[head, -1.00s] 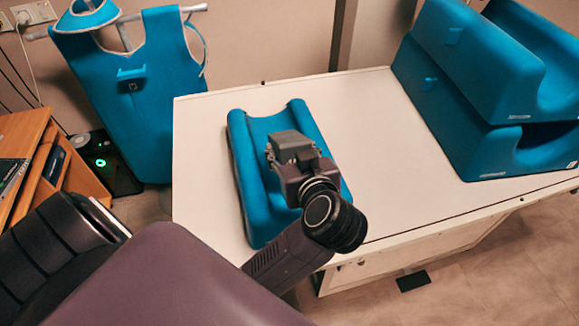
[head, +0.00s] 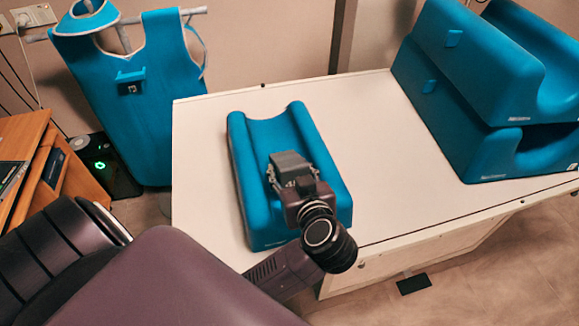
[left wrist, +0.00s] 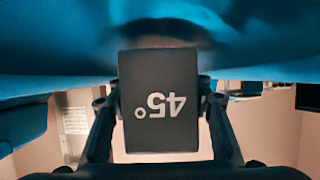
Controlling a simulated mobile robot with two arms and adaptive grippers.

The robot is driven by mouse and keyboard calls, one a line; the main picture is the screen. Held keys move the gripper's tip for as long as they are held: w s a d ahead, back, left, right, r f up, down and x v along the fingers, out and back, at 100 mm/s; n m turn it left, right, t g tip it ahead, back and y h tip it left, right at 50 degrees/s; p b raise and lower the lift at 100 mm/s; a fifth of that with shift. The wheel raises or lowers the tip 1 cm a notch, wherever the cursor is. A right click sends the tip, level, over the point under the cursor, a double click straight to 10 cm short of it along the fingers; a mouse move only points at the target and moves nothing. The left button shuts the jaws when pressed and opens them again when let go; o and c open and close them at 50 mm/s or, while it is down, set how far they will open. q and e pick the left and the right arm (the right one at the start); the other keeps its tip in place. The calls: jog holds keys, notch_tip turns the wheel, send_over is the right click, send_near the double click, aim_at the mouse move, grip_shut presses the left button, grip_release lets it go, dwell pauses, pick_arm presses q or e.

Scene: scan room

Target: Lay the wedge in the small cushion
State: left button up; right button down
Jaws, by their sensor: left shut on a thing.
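The wedge (head: 288,160) is a small dark grey block over the channel of the small cushion. In the left wrist view the wedge (left wrist: 160,95) shows an upside-down "45°" label. My left gripper (head: 293,177) is shut on it, with a finger on each side. The small cushion (head: 262,135) is blue, with a long trough between raised sides, and lies at the left of the white table. The wedge's edge meets the blue surface (left wrist: 60,60) in the left wrist view; I cannot tell whether they touch. My wrist hides part of the cushion's near end.
Two large blue cushions (head: 475,75) are stacked at the table's right end. The white table (head: 370,150) is clear between them and the small cushion. A blue apron (head: 150,90) hangs behind at left, beside a wooden desk (head: 30,140).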

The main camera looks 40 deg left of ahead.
pick_arm(q)
jog(key=shift+f, duration=0.25)
jog(key=o, duration=1.2)
jog(key=shift+r, duration=0.15)
jog(key=shift+r, duration=0.3)
jog(key=v, duration=1.2)
jog(key=shift+r+b, duration=0.2)
jog(key=shift+b, duration=0.15)
